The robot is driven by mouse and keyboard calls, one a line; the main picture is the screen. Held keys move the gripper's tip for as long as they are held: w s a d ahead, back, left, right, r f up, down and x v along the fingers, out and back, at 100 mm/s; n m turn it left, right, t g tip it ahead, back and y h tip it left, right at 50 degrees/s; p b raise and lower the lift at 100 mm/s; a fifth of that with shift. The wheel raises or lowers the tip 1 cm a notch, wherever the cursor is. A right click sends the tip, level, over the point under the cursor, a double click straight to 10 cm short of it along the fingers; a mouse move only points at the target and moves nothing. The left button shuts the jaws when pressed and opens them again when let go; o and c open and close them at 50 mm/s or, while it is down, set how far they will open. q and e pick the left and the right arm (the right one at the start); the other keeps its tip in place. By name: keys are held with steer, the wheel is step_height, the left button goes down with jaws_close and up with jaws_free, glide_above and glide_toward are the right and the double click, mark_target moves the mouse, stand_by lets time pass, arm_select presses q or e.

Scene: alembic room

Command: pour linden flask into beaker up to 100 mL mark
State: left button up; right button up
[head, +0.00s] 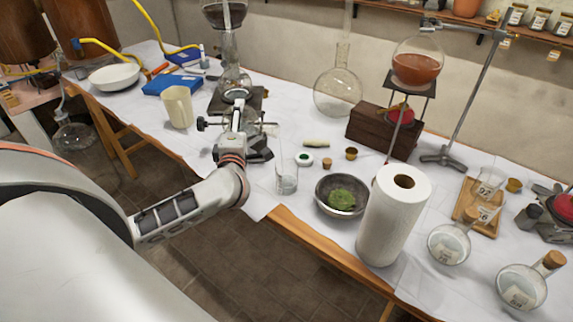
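A small clear glass beaker (287,180) stands upright near the table's front edge, just right of my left gripper. My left gripper (259,150) is over the table, left of the beaker and apart from both flasks. Its fingers are dark and partly hidden by its wrist. My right gripper is out of view.
A paper towel roll (393,215) stands between the beaker and the flasks. A metal bowl (325,203) with green matter sits beside the beaker. A tall stand (465,95), wooden block (368,132) and large empty flask (338,88) are behind. A wooden tray (484,224) holds small glassware.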

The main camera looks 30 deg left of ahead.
arm_select(q)
steer(key=shift+a+f+n+g+h+p, duration=0.1)
steer(key=shift+f+n+g+h+p, duration=0.2)
steer(key=shift+f+n+p, duration=0.4)
steer(key=shift+a+f+n+p, duration=0.15)
steer(key=shift+f+n+p, duration=0.25)
steer(key=shift+f+n, duration=0.45)
steer(key=shift+f+n+g+h+p, duration=0.35)
steer(key=shift+f+n+h, duration=0.3)
steer(key=shift+n, duration=0.4)
steer(key=shift+d+f+n+g+h+p, duration=0.35)
steer(key=shift+f+n+h, duration=0.2)
steer(key=shift+f+n, duration=0.35)
steer(key=shift+w+d+f+n+h, duration=0.15)
steer(key=shift+d+f+n+h, duration=0.2)
steer(key=shift+d+n+h, duration=0.65)
steer(key=shift+w+d+f+n+h, duration=0.25)
steer(key=shift+d+n+h, duration=0.35)
steer(key=shift+n, duration=0.8)
steer(key=shift+w+d+f+n+h, duration=0.1)
steer(key=shift+d+f+n+h, duration=0.3)
steer(key=shift+d+n+h, duration=0.6)
steer(key=shift+a+y, duration=0.15)
steer(key=shift+y, duration=0.15)
